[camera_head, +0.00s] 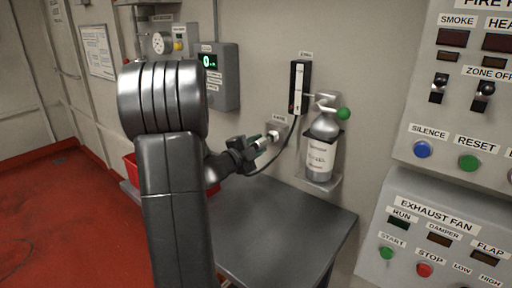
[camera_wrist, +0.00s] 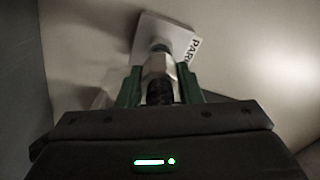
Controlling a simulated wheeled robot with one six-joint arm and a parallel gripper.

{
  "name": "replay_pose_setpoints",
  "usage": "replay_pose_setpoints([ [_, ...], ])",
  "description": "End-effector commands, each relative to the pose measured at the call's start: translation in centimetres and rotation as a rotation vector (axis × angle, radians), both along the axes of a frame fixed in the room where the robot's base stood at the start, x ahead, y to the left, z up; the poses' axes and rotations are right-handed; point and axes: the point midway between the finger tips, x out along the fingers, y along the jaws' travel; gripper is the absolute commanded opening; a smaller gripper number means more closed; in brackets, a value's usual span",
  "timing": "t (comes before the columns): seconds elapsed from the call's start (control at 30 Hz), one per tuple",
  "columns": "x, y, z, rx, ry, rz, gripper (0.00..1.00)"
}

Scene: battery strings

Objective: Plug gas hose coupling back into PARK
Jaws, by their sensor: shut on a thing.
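My gripper (camera_head: 249,147) is shut on the gas hose coupling (camera_wrist: 158,72), a silver hex-shaped fitting with a dark ribbed hose end. In the wrist view the green fingers (camera_wrist: 158,88) lie on both sides of it. The coupling points at the PARK socket, a pale plate (camera_wrist: 174,36) on the wall with a small metal stub at its middle. The coupling's front end meets or overlaps this stub; I cannot tell whether it is seated. In the head view the coupling (camera_head: 272,136) is at the PARK plate (camera_head: 279,127), with the black hose (camera_head: 270,166) hanging below.
A gas bottle (camera_head: 322,145) stands on a wall bracket right of the socket, under a black flow meter (camera_head: 299,88). A grey table (camera_head: 281,212) lies below, with a red bin (camera_head: 131,168) at its left. A grey display box (camera_head: 217,78) is on the wall. Control panels fill the right.

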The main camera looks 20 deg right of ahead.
Motion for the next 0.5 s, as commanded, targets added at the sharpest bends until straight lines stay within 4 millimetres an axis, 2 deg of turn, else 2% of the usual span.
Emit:
replay_pose_setpoints([
  [0.5,0.7,-1.2,0.0,-0.001,-0.001,-0.001,0.01],
])
